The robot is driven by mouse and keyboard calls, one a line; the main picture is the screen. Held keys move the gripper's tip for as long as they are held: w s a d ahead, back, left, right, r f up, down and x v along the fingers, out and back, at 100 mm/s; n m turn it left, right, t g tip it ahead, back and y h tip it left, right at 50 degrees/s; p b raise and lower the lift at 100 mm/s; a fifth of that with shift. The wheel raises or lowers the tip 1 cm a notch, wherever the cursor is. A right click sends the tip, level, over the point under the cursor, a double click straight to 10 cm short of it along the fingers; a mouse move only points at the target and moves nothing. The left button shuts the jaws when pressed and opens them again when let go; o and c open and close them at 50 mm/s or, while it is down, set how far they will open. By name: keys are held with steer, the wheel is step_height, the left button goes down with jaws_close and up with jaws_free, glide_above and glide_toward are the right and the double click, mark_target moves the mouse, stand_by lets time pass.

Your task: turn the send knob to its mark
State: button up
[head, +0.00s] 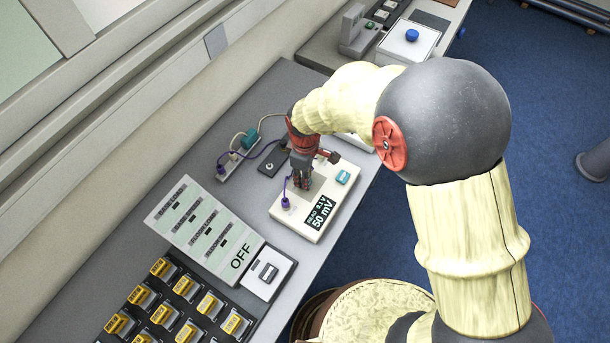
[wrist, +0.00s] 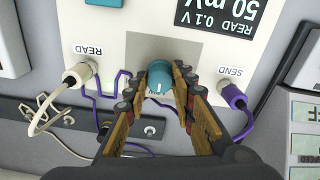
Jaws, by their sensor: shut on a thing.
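My gripper (head: 302,184) points down over the white instrument box (head: 320,228). In the wrist view its fingers stand on both sides of a round teal knob (wrist: 159,80) and are shut on it. The knob sits on a grey plate (wrist: 182,50) between the sockets labelled READ and SEND. A purple plug (wrist: 233,97) is in the SEND socket and a pale plug (wrist: 78,74) in the READ socket. The display (wrist: 222,16) reads READ 0.1 V, 50 mV. I cannot make out a mark around the knob. The gripper hides this knob in the head view.
A second teal control (head: 342,177) is on the box's right side. A panel reading OFF (head: 241,256) and a white switch box (head: 269,272) stand in front. Several yellow-labelled modules (head: 162,267) are at lower left. Cables run behind to a socket strip (head: 237,160).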

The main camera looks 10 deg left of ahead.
jaws_close()
steer(key=shift+m, duration=0.3)
steer(key=m, duration=0.4)
steer(key=shift+m+p, duration=0.3)
steer(key=shift+p, duration=0.1)
steer(key=m, duration=0.6)
steer(key=shift+m+p, duration=0.3)
steer(key=shift+p, duration=0.05)
steer(key=o, duration=0.8)
jaws_free()
steer(key=shift+r, duration=0.1)
